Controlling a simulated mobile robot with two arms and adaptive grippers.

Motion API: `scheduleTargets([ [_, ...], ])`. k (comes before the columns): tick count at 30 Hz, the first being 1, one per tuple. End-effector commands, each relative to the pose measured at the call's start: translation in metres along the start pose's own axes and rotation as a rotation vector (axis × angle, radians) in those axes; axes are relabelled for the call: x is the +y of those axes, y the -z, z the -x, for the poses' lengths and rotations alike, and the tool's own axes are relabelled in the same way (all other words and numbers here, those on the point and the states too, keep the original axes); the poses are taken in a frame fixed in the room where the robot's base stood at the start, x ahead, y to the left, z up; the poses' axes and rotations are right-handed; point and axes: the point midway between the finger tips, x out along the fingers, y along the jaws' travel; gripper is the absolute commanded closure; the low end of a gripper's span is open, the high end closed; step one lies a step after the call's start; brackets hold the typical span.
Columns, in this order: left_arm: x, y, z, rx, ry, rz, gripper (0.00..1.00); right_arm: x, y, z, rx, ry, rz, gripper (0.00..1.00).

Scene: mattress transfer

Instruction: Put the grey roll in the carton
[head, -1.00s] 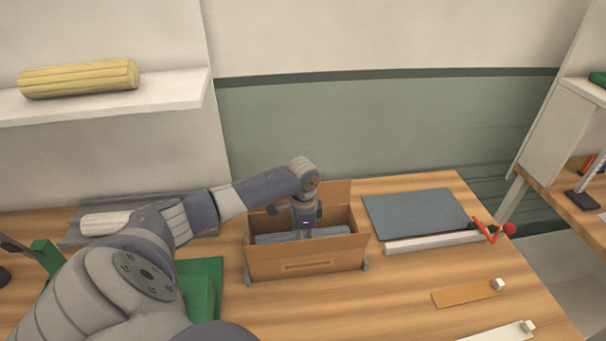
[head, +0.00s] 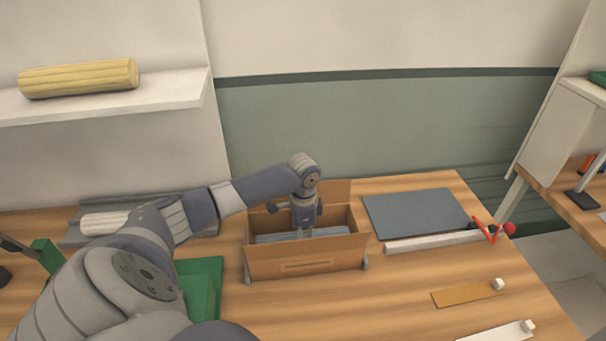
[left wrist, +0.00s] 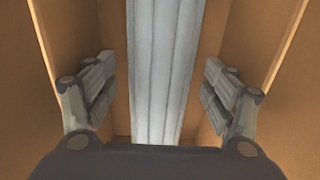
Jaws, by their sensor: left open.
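The grey roll (head: 330,232) lies lengthwise inside the open carton (head: 306,265) on the wooden table. My left gripper (head: 304,228) reaches down into the carton above the roll. In the left wrist view the roll (left wrist: 163,65) runs between the two spread fingers of the left gripper (left wrist: 160,95), with a gap on each side, and the carton walls (left wrist: 70,40) rise on both sides. The left gripper is open and holds nothing. My right gripper does not show in either view.
A yellow roll (head: 78,78) lies on the wall shelf (head: 170,95). A pale roll (head: 103,222) rests in a grey tray left of the carton. A flat grey-blue panel (head: 415,213) and a white bar (head: 430,242) lie to the right. The front right table is partly clear.

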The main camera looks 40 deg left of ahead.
Motion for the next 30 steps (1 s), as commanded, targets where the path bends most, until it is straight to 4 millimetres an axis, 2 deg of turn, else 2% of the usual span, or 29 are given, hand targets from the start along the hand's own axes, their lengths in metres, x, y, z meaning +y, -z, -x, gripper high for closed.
scheduleTargets([
  [9,-0.001,0.001,0.067,0.004,0.004,0.000,0.23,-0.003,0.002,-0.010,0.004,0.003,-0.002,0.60],
  [15,-0.001,0.001,0.099,0.002,0.003,0.000,0.23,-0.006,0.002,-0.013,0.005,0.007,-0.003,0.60],
  [21,0.000,0.000,0.111,0.000,0.001,0.001,0.23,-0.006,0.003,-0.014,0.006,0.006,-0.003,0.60],
  [30,0.000,0.000,0.111,0.000,0.000,0.001,0.23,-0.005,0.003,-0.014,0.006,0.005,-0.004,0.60],
])
